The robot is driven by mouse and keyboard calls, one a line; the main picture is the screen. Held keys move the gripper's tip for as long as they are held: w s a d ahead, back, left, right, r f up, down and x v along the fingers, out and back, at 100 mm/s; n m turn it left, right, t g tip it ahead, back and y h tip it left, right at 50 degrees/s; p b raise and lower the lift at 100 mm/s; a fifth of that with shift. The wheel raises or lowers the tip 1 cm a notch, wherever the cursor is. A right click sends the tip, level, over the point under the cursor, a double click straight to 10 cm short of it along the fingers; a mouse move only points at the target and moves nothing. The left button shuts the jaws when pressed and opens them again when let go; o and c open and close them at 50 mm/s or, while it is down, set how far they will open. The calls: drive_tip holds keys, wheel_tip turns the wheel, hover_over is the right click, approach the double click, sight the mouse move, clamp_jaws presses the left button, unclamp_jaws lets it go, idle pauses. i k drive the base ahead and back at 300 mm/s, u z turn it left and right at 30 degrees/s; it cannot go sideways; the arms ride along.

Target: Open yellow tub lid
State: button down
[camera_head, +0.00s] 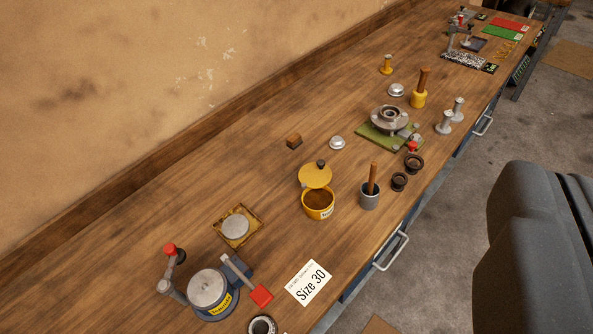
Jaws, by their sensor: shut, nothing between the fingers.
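The yellow tub (318,211) stands upright on the wooden workbench, near the middle of the camera view. It has a small dark label on its front. Its yellow lid (314,178) is raised and tilted up at the tub's back edge, with a dark knob (321,164) on it. The tub's mouth is uncovered and brown contents show inside. I see no fingers of my gripper in this view, and nothing touches the tub or lid.
A grey cup with a wooden-handled tool (370,194) stands right of the tub. A Size 30 card (309,283) lies in front. A red-handled tool (254,285) and a square tray (237,226) are at left. A green-based hub (389,123) stands farther back.

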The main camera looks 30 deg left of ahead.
sight(317, 175)
drive_tip(key=k, duration=0.95)
drive_tip(key=z, duration=0.55)
drive_tip(key=i, duration=2.1)
drive_tip(key=u, duration=0.65)
